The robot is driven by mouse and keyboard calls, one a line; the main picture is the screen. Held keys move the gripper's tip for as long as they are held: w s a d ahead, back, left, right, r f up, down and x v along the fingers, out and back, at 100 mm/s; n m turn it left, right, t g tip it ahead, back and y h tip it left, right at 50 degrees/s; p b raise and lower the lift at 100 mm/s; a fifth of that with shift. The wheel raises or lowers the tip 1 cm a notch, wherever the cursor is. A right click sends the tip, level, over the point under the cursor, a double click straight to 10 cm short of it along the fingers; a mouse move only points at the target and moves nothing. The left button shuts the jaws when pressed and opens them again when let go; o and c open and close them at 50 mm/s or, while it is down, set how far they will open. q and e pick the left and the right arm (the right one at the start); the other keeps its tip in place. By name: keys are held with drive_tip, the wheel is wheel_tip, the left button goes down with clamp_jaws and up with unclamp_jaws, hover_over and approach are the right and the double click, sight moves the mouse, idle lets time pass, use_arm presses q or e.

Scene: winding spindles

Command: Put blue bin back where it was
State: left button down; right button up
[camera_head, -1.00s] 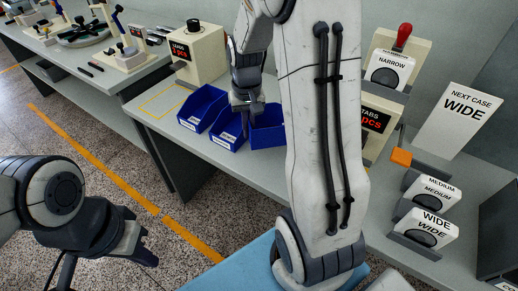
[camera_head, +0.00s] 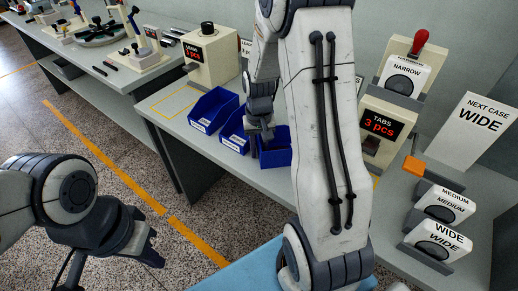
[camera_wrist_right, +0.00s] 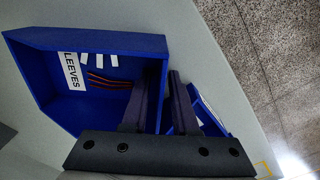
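Three blue bins stand in a row at the near edge of the grey table in the head view: a left bin (camera_head: 206,112), a middle bin (camera_head: 234,140) and a right bin (camera_head: 277,157). My right gripper (camera_head: 264,134) is at the rim of the right bin. In the wrist view my right gripper (camera_wrist_right: 160,95) has its fingers close on either side of that bin's wall, and the bin (camera_wrist_right: 90,112) shows part of a "SLEEVES" label and dark strips inside. A neighbouring bin (camera_wrist_right: 208,112) is partly hidden behind a finger. My left gripper (camera_head: 150,248) is empty and open, over the floor.
A beige dispenser (camera_head: 207,58) stands behind the bins, beside a yellow-outlined patch (camera_head: 165,98) of bare table. A "TABS 3 pcs" box (camera_head: 380,130), white cases (camera_head: 445,204) and a "NEXT CASE WIDE" sign (camera_head: 478,125) are to the right. My right arm hides the table's middle.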

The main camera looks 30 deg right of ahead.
drive_tip(key=shift+r, duration=0.15)
wheel_tip(320, 180, up, 12)
drive_tip(key=shift+r+p, duration=0.1)
drive_tip(key=shift+p, duration=0.65)
drive_tip(key=s+a+r+n, duration=0.1)
drive_tip(key=s+a+n, duration=0.2)
drive_tip(key=a, duration=0.8)
drive_tip(key=s+a+n, duration=0.4)
drive_tip(key=s+a, duration=0.2)
drive_tip(key=s, duration=0.3)
drive_tip(key=s+a+n+y, duration=0.1)
drive_tip(key=s+a+n, duration=0.4)
drive_tip(key=s, duration=0.3)
drive_tip(key=shift+s+a, duration=0.4)
drive_tip(key=shift+a, duration=0.4)
wheel_tip(320, 180, up, 6)
drive_tip(key=p, duration=0.6)
